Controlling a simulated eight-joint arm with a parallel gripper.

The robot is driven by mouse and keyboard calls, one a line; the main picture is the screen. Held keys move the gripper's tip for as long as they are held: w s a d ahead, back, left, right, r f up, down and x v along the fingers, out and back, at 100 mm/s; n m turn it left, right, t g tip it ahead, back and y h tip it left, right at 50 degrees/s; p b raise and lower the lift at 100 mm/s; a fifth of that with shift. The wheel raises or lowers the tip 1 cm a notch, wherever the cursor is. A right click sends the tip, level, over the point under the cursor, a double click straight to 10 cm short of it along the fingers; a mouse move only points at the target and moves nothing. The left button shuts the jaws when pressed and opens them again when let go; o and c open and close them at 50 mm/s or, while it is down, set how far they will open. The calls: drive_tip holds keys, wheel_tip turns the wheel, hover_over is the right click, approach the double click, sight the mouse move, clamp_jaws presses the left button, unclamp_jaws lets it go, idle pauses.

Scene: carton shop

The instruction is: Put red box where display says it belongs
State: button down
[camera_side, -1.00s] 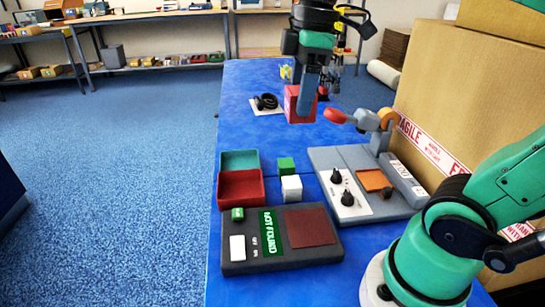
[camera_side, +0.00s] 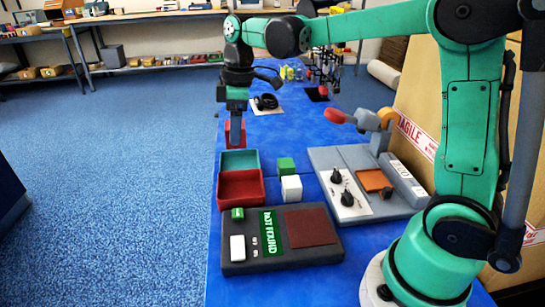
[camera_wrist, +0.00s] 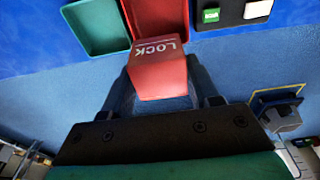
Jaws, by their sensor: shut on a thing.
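My gripper (camera_side: 236,138) is shut on the red box (camera_side: 228,133) and holds it in the air, behind and above the two trays. In the wrist view the red box (camera_wrist: 158,75) shows white lettering that reads LOCK. The teal tray (camera_side: 240,160) stands behind the red tray (camera_side: 240,186), side by side and touching or nearly so. Both look empty in the side view. The display (camera_side: 270,232) on the dark console reads NOT FOUND, in pale letters on green.
The dark console (camera_side: 322,252) carries a small green block, a white block and a brown pad. A green cube (camera_side: 286,165) and a white cube (camera_side: 291,188) stand right of the trays. A grey device with knobs (camera_side: 337,190) is further right. A large carton borders the right.

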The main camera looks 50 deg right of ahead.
wheel_tip(320, 180, down, 13)
drive_tip(key=shift+f, duration=0.15)
drive_tip(key=shift+f, duration=0.1)
idle(0.3)
drive_tip(key=shift+c, duration=1.1)
unclamp_jaws()
